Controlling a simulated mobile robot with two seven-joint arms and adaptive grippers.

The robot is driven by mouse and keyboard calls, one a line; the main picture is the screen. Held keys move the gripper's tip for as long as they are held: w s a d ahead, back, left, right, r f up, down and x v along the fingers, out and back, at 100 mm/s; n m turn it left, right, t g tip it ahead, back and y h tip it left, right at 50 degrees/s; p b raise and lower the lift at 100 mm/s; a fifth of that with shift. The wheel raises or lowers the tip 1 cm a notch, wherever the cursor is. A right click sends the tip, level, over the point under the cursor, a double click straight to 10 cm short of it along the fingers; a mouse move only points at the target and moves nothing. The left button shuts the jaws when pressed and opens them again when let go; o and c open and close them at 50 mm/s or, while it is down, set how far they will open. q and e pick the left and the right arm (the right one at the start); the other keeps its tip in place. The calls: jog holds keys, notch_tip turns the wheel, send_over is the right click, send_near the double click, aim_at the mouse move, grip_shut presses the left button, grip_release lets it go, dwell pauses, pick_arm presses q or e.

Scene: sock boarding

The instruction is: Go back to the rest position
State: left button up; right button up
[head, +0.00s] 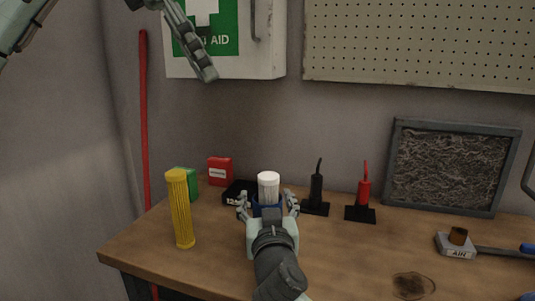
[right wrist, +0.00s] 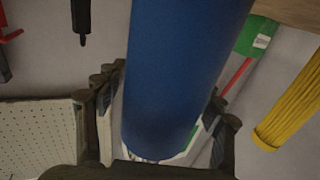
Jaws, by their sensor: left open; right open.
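My left gripper (head: 204,70) is raised at the top left of the head view, in front of the first-aid cabinet and well above the bench, with nothing in it. My right gripper (head: 268,206) is low over the wooden bench (head: 217,262), its fingers apart on either side of a blue cylinder with a white top (head: 268,187). The right wrist view shows the blue cylinder (right wrist: 183,70) large between the open fingers (right wrist: 165,115). Whether the fingers touch it cannot be told. My right gripper hides its lower part in the head view.
A yellow ribbed cylinder (head: 180,210) stands at the left, near green (head: 187,184) and red (head: 220,171) boxes. Black (head: 316,188) and red (head: 364,188) tools stand on small bases at the right. A framed dark panel (head: 450,165) leans on the wall.

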jog(key=s, duration=1.2)
jog(key=w, duration=1.1)
jog(key=shift+w, duration=0.3)
pick_arm(q)
jog(key=x, duration=1)
pick_arm(e)
jog(key=shift+s, duration=0.45)
pick_arm(q)
notch_tip(320, 180, up, 9)
jog(key=shift+d, duration=0.25)
pick_arm(e)
jog(key=shift+s+d, duration=0.1)
jog(key=shift+s, duration=0.45)
